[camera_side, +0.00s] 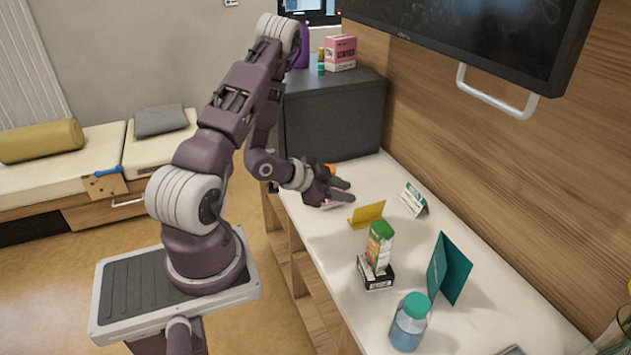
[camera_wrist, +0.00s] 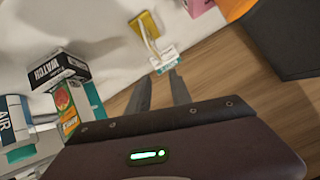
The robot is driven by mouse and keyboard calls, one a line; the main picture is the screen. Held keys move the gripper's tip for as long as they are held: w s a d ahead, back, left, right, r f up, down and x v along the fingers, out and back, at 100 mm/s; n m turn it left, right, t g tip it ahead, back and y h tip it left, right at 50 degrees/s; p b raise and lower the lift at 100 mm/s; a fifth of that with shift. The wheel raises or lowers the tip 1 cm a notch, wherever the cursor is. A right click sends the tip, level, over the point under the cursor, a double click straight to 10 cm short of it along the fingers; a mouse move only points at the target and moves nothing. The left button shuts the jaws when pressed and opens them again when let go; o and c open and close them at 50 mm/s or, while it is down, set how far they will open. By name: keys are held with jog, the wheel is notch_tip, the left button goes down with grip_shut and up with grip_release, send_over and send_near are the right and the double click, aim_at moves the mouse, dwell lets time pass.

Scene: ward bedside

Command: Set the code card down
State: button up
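A white and green printed folded card (camera_side: 413,200), which could be the code card, stands like a tent on the white counter near the wooden wall. In the wrist view the card (camera_wrist: 163,60) shows just past my fingertips. My gripper (camera_side: 345,190) is above the counter's far part, to the left of this card and apart from it in the side view. Its two fingers (camera_wrist: 160,78) are spread with a gap and nothing shows between them. A yellow folded card (camera_side: 367,213) stands between my gripper and the carton. A teal folded card (camera_side: 449,268) stands nearer the camera.
A juice carton (camera_side: 380,245) stands at a black and white box (camera_side: 376,273). A teal-capped bottle (camera_side: 409,322) is in front. A pink item (camera_side: 338,201) lies under my gripper, partly hidden. A dark cabinet (camera_side: 335,110) bounds the counter's far end. A screen (camera_side: 475,35) overhangs.

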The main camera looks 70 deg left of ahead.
jog(key=d+r+n+g+y, duration=0.1)
jog(key=d+r+g, duration=0.15)
jog(key=r, duration=0.65)
jog(key=d+r+n+g+y, duration=0.1)
jog(key=d+r, duration=0.3)
jog(key=r, duration=0.5)
jog(key=s+d+r+g+h, duration=0.1)
jog(key=s+d+r, duration=0.2)
jog(key=s+d, duration=0.4)
jog(key=s+d+r+n+g+h, duration=0.1)
jog(key=s+d+r, duration=0.3)
jog(key=s+d, duration=0.4)
jog(key=s, duration=0.4)
jog(key=shift+n+h, duration=0.3)
jog(key=shift+h, duration=0.1)
